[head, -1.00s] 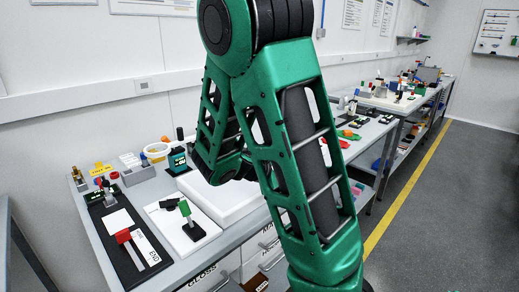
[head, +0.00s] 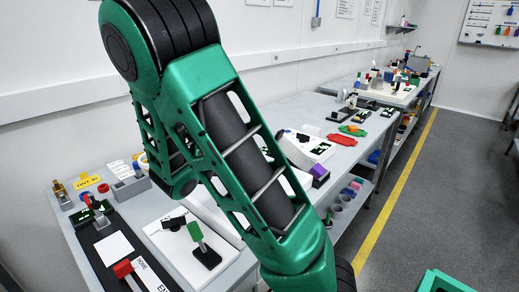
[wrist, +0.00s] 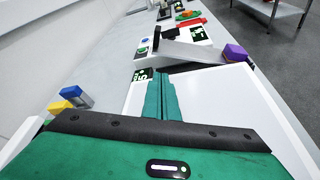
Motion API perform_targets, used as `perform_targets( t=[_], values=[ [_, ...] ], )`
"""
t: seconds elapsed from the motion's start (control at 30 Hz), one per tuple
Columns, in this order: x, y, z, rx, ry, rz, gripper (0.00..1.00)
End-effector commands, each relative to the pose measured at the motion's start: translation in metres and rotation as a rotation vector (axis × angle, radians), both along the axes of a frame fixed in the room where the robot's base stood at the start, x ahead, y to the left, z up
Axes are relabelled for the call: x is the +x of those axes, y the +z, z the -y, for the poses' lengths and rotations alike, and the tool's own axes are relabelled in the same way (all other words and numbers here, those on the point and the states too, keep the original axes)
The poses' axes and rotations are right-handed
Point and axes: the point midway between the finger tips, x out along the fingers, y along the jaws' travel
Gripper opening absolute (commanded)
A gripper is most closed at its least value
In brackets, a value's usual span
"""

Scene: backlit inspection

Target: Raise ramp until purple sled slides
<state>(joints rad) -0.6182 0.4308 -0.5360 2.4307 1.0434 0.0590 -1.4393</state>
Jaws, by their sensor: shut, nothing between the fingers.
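The purple sled (wrist: 236,52) is a small block at the right, low-looking end of a grey ramp plate (wrist: 192,52) in the wrist view. The sled also shows in the head view (head: 319,171), just right of my arm, which hides most of the ramp there. A black upright piece (wrist: 157,38) stands at the ramp's left end. My gripper (wrist: 161,82) is shut and empty, its green fingers together over a white panel, near side of the ramp and apart from it. The gripper is hidden behind my arm in the head view.
The white panel (wrist: 225,98) lies below the fingers. Blue (wrist: 76,96) and yellow pieces stand at left. A green-headed stand (head: 197,237) and a black board with a red block (head: 123,269) are on the near bench. A red piece (head: 342,140) lies beyond the ramp.

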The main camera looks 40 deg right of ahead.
Motion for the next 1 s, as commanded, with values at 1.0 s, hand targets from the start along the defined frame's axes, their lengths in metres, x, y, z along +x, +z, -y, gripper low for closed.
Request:
perform_targets(
  t=[1.0],
  values=[
    [0.015, -0.03, 0.101, 0.0, -0.015, 0.0, 0.0]
  ],
)
